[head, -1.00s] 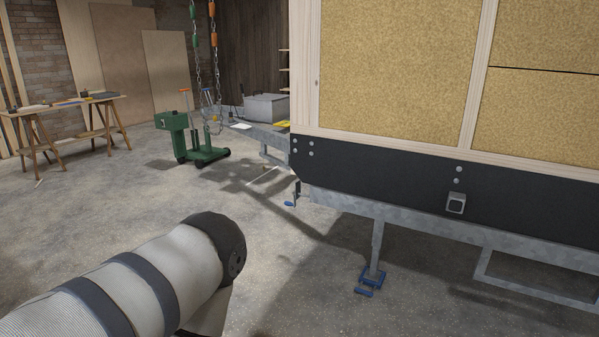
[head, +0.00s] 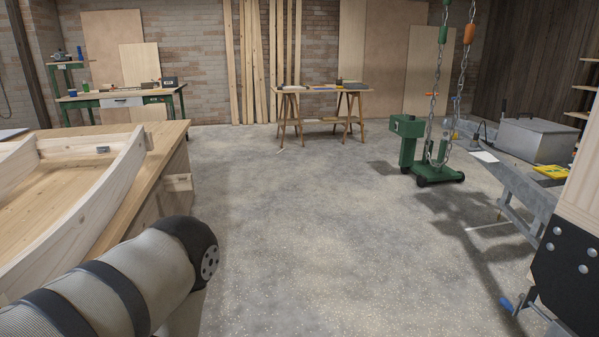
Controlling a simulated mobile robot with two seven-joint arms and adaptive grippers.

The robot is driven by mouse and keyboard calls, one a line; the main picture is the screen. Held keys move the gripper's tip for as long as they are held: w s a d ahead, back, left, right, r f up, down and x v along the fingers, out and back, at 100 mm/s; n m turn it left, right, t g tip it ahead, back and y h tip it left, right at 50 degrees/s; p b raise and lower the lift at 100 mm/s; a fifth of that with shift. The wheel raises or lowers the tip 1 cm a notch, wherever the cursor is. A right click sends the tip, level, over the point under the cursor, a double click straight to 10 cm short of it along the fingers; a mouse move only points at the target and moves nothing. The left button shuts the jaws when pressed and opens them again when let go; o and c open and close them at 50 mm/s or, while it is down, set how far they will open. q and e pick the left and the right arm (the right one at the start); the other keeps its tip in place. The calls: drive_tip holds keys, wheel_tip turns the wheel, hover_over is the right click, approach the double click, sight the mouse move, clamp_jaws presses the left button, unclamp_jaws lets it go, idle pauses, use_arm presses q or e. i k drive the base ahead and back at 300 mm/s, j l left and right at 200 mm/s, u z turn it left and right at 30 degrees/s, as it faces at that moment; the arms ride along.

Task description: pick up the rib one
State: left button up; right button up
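At the left a large wooden workbench (head: 176,158) carries a pale wooden frame with curved side members. The near curved member (head: 105,190) runs from the lower left up to the bench's far end, and a straight crosspiece (head: 85,144) joins it there. A small dark metal piece is on the crosspiece. I cannot tell which part, if any, is rib one. My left arm comes in from the lower left, in front of the bench, with its gripper out of sight. My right gripper is not in view.
Open concrete floor (head: 330,230) lies ahead. A green wheeled machine (head: 425,150) stands near hanging chains (head: 450,75). The trailer's dark corner (head: 575,260) and grey steel frame (head: 515,190) are at the right. Trestles (head: 320,105) and a green bench (head: 120,98) stand at the back.

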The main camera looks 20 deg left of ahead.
sight(64, 245)
drive_tip(key=i+u, duration=0.2)
drive_tip(key=u, duration=0.25)
drive_tip(key=i+u, duration=0.15)
drive_tip(key=u, duration=0.3)
drive_tip(key=i+l+u, duration=0.15)
drive_tip(key=u, duration=0.35)
drive_tip(key=i+l+u, duration=0.15)
drive_tip(key=u, duration=0.3)
drive_tip(key=i+l+u, duration=0.1)
drive_tip(key=l+u, duration=0.15)
drive_tip(key=u, duration=0.2)
